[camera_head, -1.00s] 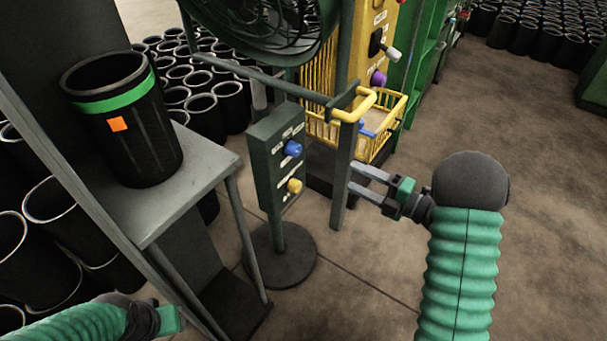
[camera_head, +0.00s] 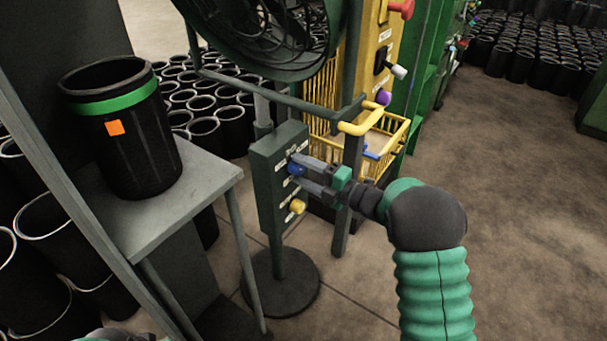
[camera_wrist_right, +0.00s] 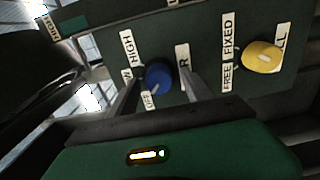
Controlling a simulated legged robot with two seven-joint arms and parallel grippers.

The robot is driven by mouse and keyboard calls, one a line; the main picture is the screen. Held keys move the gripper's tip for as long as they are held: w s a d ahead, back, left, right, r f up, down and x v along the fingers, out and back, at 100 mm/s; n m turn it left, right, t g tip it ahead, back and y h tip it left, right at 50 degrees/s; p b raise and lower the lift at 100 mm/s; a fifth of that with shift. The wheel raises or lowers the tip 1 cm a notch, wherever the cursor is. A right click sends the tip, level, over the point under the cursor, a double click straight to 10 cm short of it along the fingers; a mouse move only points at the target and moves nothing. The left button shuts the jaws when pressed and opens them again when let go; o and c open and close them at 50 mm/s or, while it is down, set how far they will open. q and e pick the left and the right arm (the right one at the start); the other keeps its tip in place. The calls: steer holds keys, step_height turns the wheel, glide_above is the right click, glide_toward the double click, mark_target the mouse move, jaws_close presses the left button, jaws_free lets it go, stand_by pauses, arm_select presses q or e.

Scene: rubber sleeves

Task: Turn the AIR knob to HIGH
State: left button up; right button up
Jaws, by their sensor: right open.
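The blue knob (camera_head: 295,169) is on the dark green control box (camera_head: 263,185) on a post. In the right wrist view the blue knob (camera_wrist_right: 158,76) has a HIGH label (camera_wrist_right: 129,48) and a partly hidden label ending in R beside it. Its pale mark points down-left, towards a partly hidden label that seems to read OFF. My right gripper (camera_head: 299,174) is open, with its fingers on either side of the blue knob; I cannot tell whether they touch it. Of my left arm only a sliver shows at the bottom edge.
A yellow knob (camera_head: 297,206) with FIXED and FREE labels sits just below the blue one. A frame post (camera_head: 347,205) and yellow basket (camera_head: 395,143) stand close to my right gripper. A table (camera_head: 205,180) with a black bin (camera_head: 130,150) is at left.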

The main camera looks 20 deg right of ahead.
steer(key=shift+d, duration=0.25)
steer(key=c, duration=0.5)
jaws_close()
steer(key=shift+a+f, duration=0.1)
